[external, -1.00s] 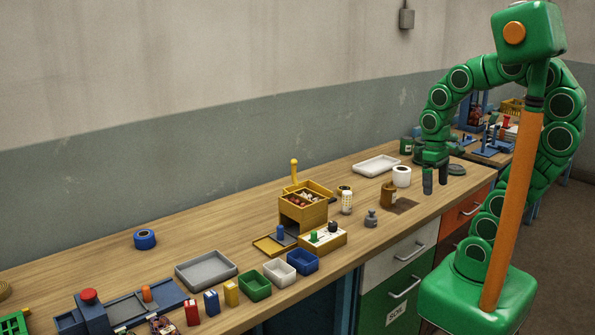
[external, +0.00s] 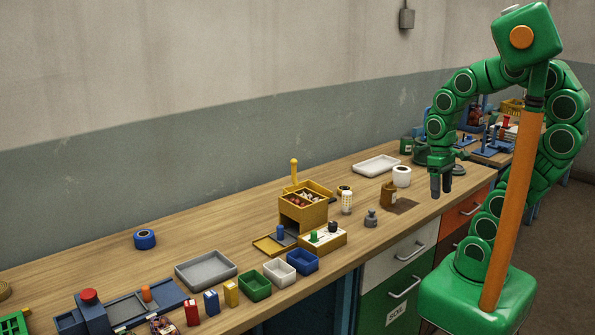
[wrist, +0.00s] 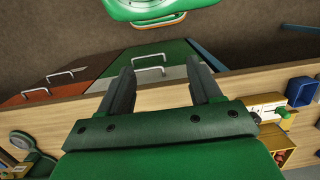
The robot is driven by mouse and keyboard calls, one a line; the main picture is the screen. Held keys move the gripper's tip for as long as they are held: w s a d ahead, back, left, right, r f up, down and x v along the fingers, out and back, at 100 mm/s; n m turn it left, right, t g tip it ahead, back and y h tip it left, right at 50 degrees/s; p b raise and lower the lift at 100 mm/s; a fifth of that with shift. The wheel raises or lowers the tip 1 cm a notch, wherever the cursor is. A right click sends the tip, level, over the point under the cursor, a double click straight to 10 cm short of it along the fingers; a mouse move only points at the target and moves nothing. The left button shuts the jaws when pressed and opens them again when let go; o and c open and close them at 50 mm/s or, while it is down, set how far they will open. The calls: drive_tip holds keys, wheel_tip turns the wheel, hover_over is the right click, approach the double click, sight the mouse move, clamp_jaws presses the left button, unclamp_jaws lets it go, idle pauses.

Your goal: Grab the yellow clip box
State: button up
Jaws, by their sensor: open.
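A small upright yellow box (external: 231,294), which I take as the clip box, stands on the workbench near its front edge. It is beside a small blue box (external: 211,302) and a red box (external: 192,312). My gripper (external: 441,194) is far to its right, by the bench's front edge above the drawers, apart from it. In the wrist view the two fingers (wrist: 162,72) are spread with nothing between them, over the bench edge and drawer fronts. I cannot make out the small yellow box in the wrist view.
Green (external: 254,286), white (external: 279,271) and blue (external: 303,261) trays line the front edge. Behind them stands a yellow dispenser (external: 303,214). A brown jar (external: 388,194), grey weight (external: 371,218) and white roll (external: 401,176) lie nearer my gripper. Bare bench lies along the wall.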

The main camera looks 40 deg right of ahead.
drive_tip(key=w+a+r+m+g+y, duration=0.15)
drive_tip(key=w+a+y, duration=0.25)
drive_tip(key=a, duration=1)
drive_tip(key=w+a+r+m+y, duration=0.2)
drive_tip(key=w+a+y, duration=0.25)
drive_tip(key=a, duration=0.95)
drive_tip(key=w+a+r+m+y, duration=0.1)
drive_tip(key=w+a+y, duration=0.35)
drive_tip(key=a, duration=0.95)
drive_tip(key=w+a+f+m+t+y, duration=0.1)
drive_tip(key=w+a+f+m, duration=0.4)
drive_tip(key=a+m, duration=0.3)
drive_tip(key=m+t, duration=0.2)
drive_tip(key=m, duration=0.3)
approach(231, 294)
drive_tip(key=shift+w+r+h, duration=0.3)
drive_tip(key=shift+w+r, duration=0.6)
drive_tip(key=shift+r, duration=0.05)
drive_tip(key=shift+a+f, duration=0.2)
drive_tip(key=shift+f, duration=0.2)
drive_tip(key=shift+x, duration=3.65)
drive_tip(key=shift+s, duration=0.15)
drive_tip(key=c, duration=1.1)
